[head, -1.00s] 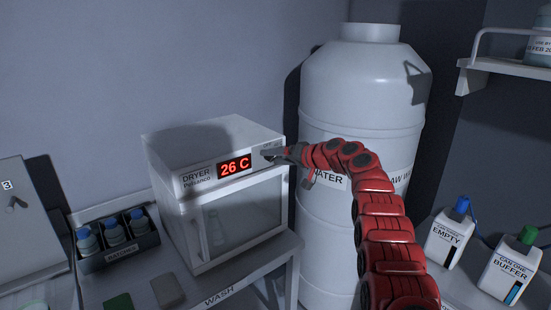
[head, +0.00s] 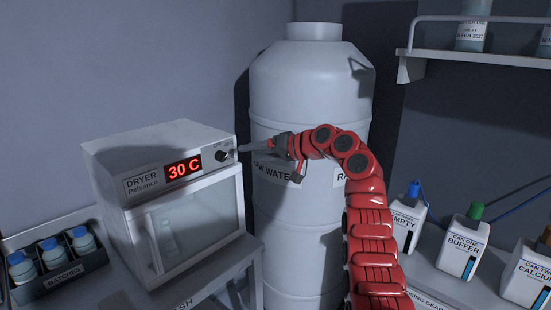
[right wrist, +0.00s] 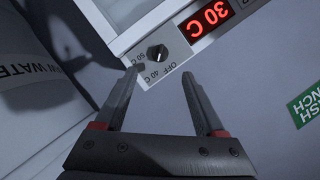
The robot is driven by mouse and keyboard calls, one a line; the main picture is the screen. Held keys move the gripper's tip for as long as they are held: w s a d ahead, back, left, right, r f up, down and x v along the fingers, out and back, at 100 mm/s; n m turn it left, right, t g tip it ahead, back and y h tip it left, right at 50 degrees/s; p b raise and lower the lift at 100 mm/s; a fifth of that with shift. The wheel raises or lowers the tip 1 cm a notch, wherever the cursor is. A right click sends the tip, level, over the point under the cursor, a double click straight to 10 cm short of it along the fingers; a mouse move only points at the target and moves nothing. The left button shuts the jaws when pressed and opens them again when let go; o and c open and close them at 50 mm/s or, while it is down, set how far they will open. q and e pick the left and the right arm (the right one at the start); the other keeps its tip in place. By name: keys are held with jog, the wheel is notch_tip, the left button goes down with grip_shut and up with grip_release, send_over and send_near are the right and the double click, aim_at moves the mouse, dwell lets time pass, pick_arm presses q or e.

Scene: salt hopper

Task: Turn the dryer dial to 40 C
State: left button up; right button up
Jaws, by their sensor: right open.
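The white dryer (head: 150,200) stands on a bench at the left, its red display (head: 183,169) reading 30 C. Its small black dial (head: 224,154) is at the right end of the front panel. The dial's exact pointing is too small to tell. My right gripper (head: 244,148) is open and empty, its fingertips (right wrist: 161,73) just short of the dial and apart from it. My left gripper is not in view.
A large white raw water tank (head: 310,100) stands right beside the dryer, behind my right arm. A rack of batch bottles (head: 60,283) sits left of the dryer. White cans (head: 463,245) stand on the right bench, under a shelf (head: 480,62).

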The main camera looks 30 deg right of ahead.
jog(key=b+v, duration=0.1)
jog(key=v, duration=0.6)
jog(key=shift+w, duration=0.1)
